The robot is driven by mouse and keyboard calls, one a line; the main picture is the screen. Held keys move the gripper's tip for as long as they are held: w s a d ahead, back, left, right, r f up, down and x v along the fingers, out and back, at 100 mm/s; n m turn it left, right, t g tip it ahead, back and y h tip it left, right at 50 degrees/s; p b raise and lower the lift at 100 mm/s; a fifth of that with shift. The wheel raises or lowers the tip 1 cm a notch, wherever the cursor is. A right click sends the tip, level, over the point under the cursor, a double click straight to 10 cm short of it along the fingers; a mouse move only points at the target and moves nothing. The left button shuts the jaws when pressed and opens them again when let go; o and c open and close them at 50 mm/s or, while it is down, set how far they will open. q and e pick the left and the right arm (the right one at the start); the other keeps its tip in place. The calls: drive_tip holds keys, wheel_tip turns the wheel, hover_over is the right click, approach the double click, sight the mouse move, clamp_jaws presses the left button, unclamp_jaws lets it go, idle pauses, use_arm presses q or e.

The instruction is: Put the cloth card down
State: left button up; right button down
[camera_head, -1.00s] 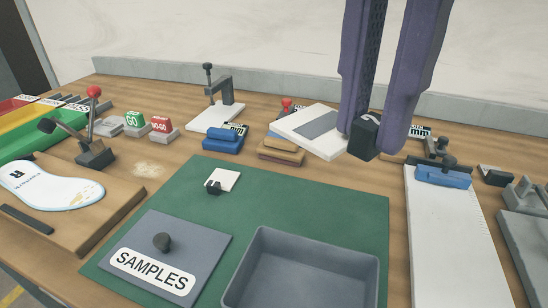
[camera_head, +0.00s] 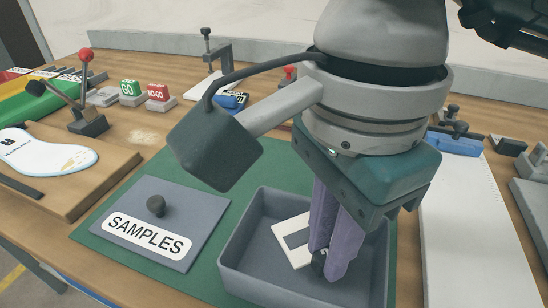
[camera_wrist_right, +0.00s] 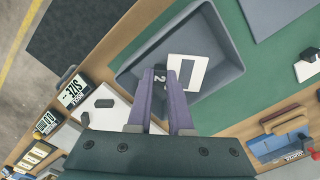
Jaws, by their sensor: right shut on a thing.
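The cloth card (camera_head: 286,241) is a white plate with a grey patch and a black tab. My right gripper (camera_head: 327,268) is shut on its black tab, and the card is inside the grey tray (camera_head: 246,262). In the right wrist view the card (camera_wrist_right: 196,64) extends from my fingertips (camera_wrist_right: 160,84) over the tray floor; the tab there bears a "2". I cannot tell whether the card touches the floor. My wrist and fingers hide part of the card and tray in the head view. My left gripper is not in view.
The SAMPLES lid (camera_head: 190,215) lies left of the tray on the green mat (camera_head: 160,172). A long white board (camera_head: 465,220) stands to the right. An insole (camera_head: 50,153) lies on a wooden board at left.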

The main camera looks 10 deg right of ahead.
sight(318, 289)
drive_tip(key=shift+f, duration=2.3)
drive_tip(key=shift+f+b, duration=0.25)
drive_tip(key=shift+b, duration=0.25)
drive_tip(key=c, duration=0.8)
unclamp_jaws()
drive_tip(key=shift+r, duration=0.15)
drive_tip(key=shift+c, duration=0.2)
drive_tip(key=shift+r+p, duration=0.2)
drive_tip(key=shift+p, duration=0.15)
wheel_tip(318, 289, up, 12)
drive_tip(key=shift+f+p, duration=0.1)
drive_tip(key=shift+p, duration=0.35)
